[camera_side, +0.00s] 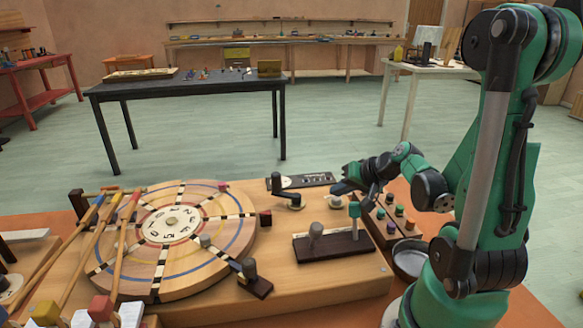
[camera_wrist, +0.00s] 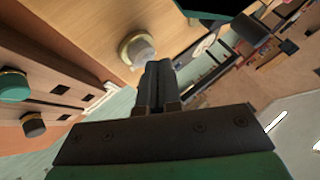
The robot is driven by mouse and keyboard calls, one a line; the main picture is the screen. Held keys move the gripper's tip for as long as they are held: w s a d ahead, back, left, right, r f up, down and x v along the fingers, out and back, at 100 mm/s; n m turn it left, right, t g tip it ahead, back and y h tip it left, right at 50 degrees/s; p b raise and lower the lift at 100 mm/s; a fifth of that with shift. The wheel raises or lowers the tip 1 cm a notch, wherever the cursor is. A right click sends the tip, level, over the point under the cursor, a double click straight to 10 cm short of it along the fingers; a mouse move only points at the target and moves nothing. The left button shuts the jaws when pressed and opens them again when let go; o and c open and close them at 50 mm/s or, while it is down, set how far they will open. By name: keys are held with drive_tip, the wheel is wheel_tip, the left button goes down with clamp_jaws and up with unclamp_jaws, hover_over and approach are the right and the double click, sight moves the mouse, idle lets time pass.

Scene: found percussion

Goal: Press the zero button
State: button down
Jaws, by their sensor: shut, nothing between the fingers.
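No button in view carries a readable zero label, so I cannot tell which one is the zero button. A pale grey knob on a brass-coloured ring (camera_wrist: 137,50) sits on the wooden board in the wrist view; a similar pale button (camera_side: 335,202) shows in the side view. My gripper (camera_wrist: 158,72) is shut and empty, its fingertips just right of that knob in the wrist view; whether they touch it I cannot tell. In the side view my gripper (camera_side: 341,188) is low over the board's back right part, close to the pale button.
A dark panel with a small display (camera_side: 306,180) lies behind. A black crank (camera_side: 287,192) stands left. A dark block with upright knobs (camera_side: 331,246) is in front. A box of coloured knobs (camera_side: 391,220) and a round pan (camera_side: 410,260) are right. A numbered wooden wheel (camera_side: 172,240) fills the left.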

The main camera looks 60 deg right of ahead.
sight(340, 198)
drive_tip(key=shift+d, duration=0.15)
drive_tip(key=shift+w+r, duration=0.1)
drive_tip(key=shift+r, duration=0.7)
drive_tip(key=shift+r, duration=0.1)
drive_tip(key=shift+r, duration=2.4)
